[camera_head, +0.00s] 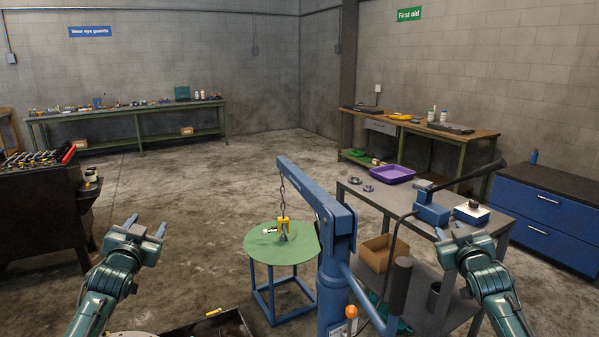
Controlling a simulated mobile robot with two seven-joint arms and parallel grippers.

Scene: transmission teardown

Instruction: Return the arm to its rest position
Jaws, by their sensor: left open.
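My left gripper (147,225) is at the lower left of the head view, above the concrete floor. Its two fingers are apart with nothing between them. My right gripper (455,231) is at the lower right, in front of the grey metal cart in the picture. Its fingers blend into the cart behind, so I cannot tell whether they are apart. No held object shows at either gripper. Both arms come up from the bottom edge, one at each side.
A blue hoist crane (333,250) stands between my arms; its chain and yellow hook (284,225) hang over a round green table (259,246). The grey cart (366,197) carries parts and a purple tray (391,175). A dark tray (233,328) lies low in front.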

